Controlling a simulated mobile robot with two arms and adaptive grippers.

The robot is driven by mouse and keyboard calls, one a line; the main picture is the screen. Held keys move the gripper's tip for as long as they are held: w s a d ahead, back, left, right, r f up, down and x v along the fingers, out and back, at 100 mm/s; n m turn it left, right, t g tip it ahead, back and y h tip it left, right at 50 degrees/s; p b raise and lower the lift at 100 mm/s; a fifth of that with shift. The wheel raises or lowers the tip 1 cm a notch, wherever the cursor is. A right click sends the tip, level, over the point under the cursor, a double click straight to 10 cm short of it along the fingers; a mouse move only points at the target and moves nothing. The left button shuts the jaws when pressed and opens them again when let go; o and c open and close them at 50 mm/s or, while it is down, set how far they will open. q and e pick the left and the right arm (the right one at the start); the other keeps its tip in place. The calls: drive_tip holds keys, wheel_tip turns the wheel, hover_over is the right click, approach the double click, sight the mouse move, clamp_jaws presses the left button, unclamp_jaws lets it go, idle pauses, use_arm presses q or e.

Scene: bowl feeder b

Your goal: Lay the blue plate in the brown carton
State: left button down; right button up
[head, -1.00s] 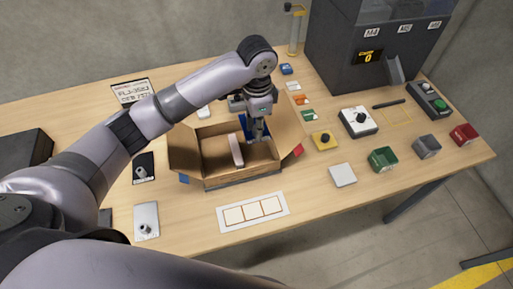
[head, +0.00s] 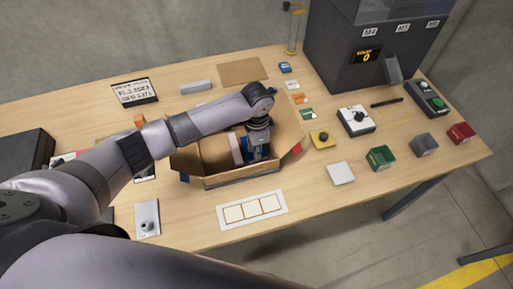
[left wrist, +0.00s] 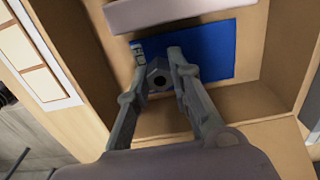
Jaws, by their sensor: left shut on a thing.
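The blue plate (left wrist: 215,55) is inside the brown carton (head: 244,177), close to its floor; whether it touches the floor I cannot tell. It has a small white label and a dark hexagonal knob (left wrist: 158,79). My left gripper (left wrist: 158,52) is down in the carton, shut on the plate at its knob. In the head view the arm and gripper (head: 256,152) hide most of the plate, and only bits of blue (head: 246,156) show. The carton's flaps stand open. My right gripper is not in view.
A pale pinkish bar (head: 235,148) lies in the carton beside the plate; it also shows in the left wrist view (left wrist: 160,10). A white three-square card (head: 252,210) lies in front. A yellow button box (head: 322,139) and a grey-white pad (head: 341,173) stand to the right.

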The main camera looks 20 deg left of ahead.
use_arm(q)
drive_tip(key=c, duration=1.9)
unclamp_jaws()
drive_tip(key=shift+f, duration=0.15)
drive_tip(key=o, duration=0.4)
drive_tip(key=shift+o, duration=0.3)
wheel_tip(320, 180, up, 12)
drive_tip(key=b, duration=0.1)
drive_tip(key=shift+r, duration=0.2)
